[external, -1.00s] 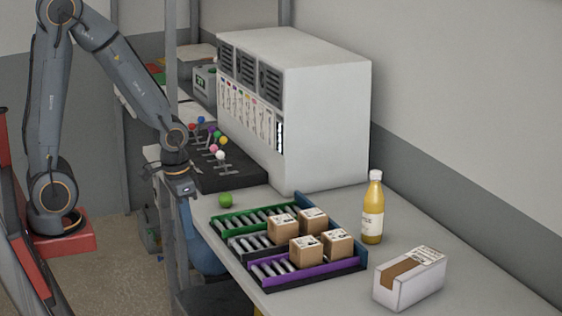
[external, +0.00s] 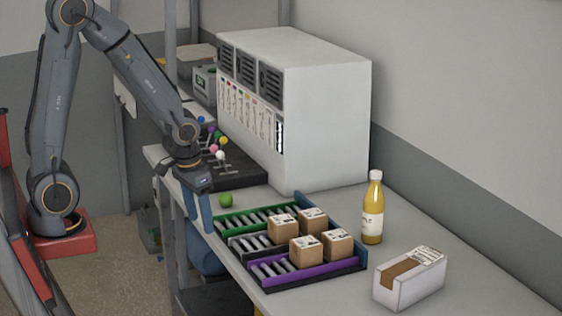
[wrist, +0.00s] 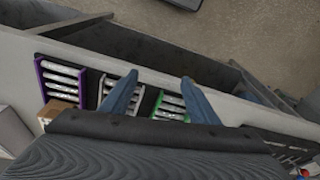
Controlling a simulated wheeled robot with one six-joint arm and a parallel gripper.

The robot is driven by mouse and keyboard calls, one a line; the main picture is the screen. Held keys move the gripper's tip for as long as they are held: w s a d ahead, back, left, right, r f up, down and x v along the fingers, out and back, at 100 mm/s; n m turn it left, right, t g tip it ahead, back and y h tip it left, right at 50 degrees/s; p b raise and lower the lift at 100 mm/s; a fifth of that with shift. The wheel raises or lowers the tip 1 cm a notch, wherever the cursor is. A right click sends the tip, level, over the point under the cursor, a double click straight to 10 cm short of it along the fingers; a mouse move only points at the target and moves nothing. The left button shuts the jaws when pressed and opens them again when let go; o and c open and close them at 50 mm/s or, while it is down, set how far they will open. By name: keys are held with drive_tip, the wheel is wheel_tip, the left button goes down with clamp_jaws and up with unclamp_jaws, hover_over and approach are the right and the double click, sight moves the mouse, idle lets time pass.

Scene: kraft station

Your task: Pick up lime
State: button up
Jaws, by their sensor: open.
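The green lime (external: 225,200) sits on the grey table next to the green-edged end of the roller rack, in the external view. My gripper (external: 198,215) points down just left of the lime, near the table's edge. Its two blue fingers are apart, with nothing seen between them. In the wrist view my gripper (wrist: 157,95) shows both fingers spread over the table edge and the rack. The lime does not show in the wrist view.
The roller rack (external: 358,258) holds several small brown boxes (external: 283,227). A yellow bottle (external: 372,208) and a white carton (external: 409,279) stand to the right. A large white cabinet (external: 325,110) and a dark stand with coloured balls (external: 240,170) are behind.

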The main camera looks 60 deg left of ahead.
sight(225, 194)
drive_tip(key=w+a+n, duration=0.1)
drive_tip(key=w+a, duration=0.1)
drive_tip(key=w+a+n, duration=0.1)
drive_tip(key=w+a, duration=0.1)
drive_tip(key=a, duration=0.1)
drive_tip(key=w+a+n+y, duration=0.1)
drive_tip(key=w+a+n, duration=0.1)
drive_tip(key=w+a, duration=0.1)
drive_tip(key=shift+a+b, duration=0.15)
drive_tip(key=shift+b, duration=0.15)
drive_tip(key=w+a+n+t+y, duration=0.15)
drive_tip(key=w+a+n, duration=0.45)
drive_tip(key=a, duration=0.6)
drive_tip(key=shift+m+g, duration=0.25)
drive_tip(key=shift+m, duration=0.35)
drive_tip(key=shift+w+p+x, duration=0.15)
drive_tip(key=shift+p+x, duration=0.25)
drive_tip(key=shift+x, duration=1.35)
drive_tip(key=shift+w+p+x, duration=0.2)
drive_tip(key=shift+p+x, duration=0.2)
drive_tip(key=shift+x, duration=1.3)
drive_tip(key=shift+a+r, duration=0.1)
drive_tip(key=shift+a, duration=0.1)
drive_tip(key=c, duration=1.1)
drive_tip(key=shift+y, duration=0.25)
